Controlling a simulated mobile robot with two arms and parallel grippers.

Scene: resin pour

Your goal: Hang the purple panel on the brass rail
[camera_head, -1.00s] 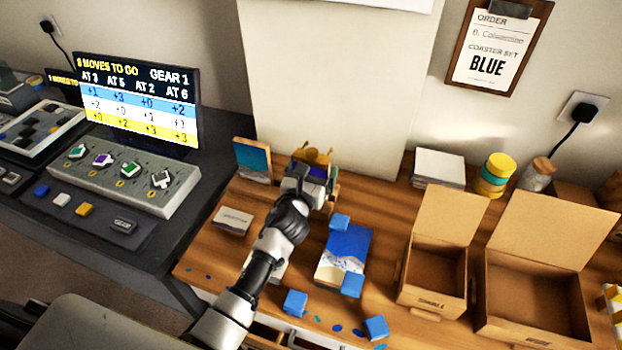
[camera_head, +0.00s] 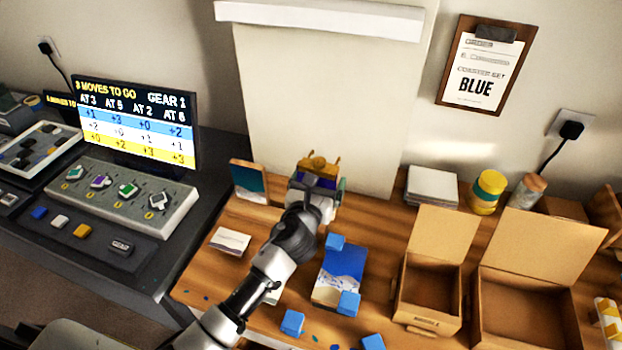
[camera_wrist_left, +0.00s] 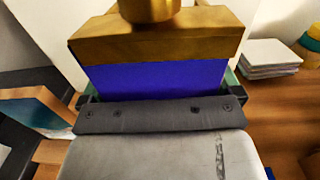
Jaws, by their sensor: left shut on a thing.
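The purple panel (camera_wrist_left: 155,80) shows as a blue-violet face just beyond my left gripper (camera_wrist_left: 160,98) in the left wrist view. A brass-coloured bar (camera_wrist_left: 160,42) with a round knob lies directly above it across the picture. I cannot tell whether the bar is the rail or part of the held piece. In the head view the brass-coloured piece (camera_head: 319,164) stands near the back wall, just beyond my left gripper (camera_head: 316,190), with a little purple showing below. My left gripper is shut on the purple panel; its fingertips are largely hidden. My right gripper is not in view.
A picture block (camera_head: 248,182) stands left of the gripper. A blue picture card (camera_head: 343,268) with blue cubes lies to the right. Two open cardboard boxes (camera_head: 430,291) (camera_head: 525,310) stand further right. White tiles (camera_head: 432,187) are stacked at the back.

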